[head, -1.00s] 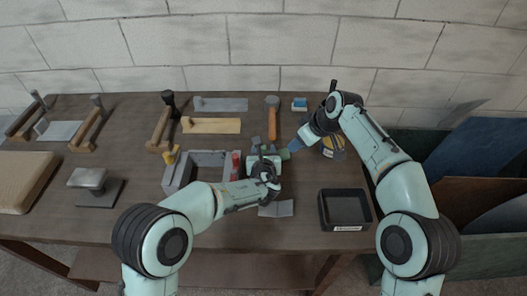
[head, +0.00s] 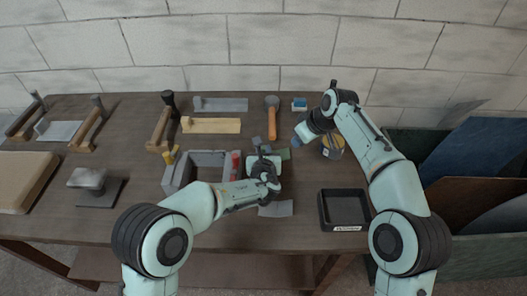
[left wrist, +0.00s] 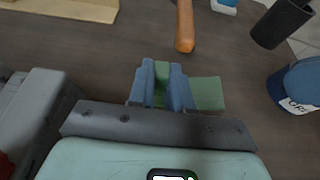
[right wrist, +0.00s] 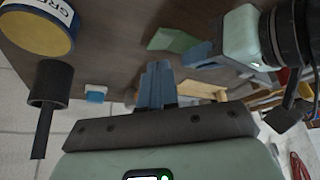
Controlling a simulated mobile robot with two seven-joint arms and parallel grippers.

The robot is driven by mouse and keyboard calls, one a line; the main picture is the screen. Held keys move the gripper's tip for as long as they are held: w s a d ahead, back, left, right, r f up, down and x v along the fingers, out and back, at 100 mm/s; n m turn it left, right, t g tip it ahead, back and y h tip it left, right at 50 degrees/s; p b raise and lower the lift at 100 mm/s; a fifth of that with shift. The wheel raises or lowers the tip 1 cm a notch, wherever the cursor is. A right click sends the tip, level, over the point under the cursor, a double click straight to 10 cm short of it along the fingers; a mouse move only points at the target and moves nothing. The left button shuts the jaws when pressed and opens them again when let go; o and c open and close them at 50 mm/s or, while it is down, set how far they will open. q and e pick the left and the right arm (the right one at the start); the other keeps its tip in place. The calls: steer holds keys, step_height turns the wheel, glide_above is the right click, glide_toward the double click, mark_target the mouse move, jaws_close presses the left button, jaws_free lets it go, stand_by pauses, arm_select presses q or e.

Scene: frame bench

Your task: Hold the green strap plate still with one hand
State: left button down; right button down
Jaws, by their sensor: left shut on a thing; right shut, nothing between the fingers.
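The green strap plate (head: 284,154) is a small flat green piece above the bench. My left gripper (head: 270,149) is shut on it. In the left wrist view the plate (left wrist: 207,93) sticks out to the right of the blue fingers (left wrist: 163,88), and a strip of it shows between them. The right wrist view shows the plate (right wrist: 172,40) in the left gripper's fingers (right wrist: 200,54). My right gripper (head: 296,142) is shut and empty, a little right of the plate and apart from it. Its closed fingers show in the right wrist view (right wrist: 157,84).
A round tin (head: 332,147) stands close to the right gripper. An orange-handled tool (head: 272,122) lies behind the plate. A grey open box (head: 180,178) stands left, a black tray (head: 345,209) front right. A grey sheet (head: 277,209) lies in front of the left gripper.

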mark_target(287, 154)
steer(key=shift+w+a+f+m+t+h, duration=0.1)
steer(key=shift+w+a+f+m+h, duration=0.45)
steer(key=shift+f+m, duration=0.6)
steer(key=shift+w+a+f+m+t+h, duration=0.1)
steer(key=shift+w+a+f+m+h, duration=0.35)
steer(key=shift+m, duration=1.05)
steer(key=shift+w+a+f+m+t+h, duration=0.1)
steer(key=shift+w+a+f+m+h, duration=0.3)
steer(key=shift+f+m+h, duration=0.6)
steer(key=shift+w+d+f+m, duration=0.1)
steer(key=shift+f+m, duration=0.25)
steer(key=shift+f, duration=0.3)
steer(key=shift+f, duration=1.1)
steer(key=shift+r, duration=0.15)
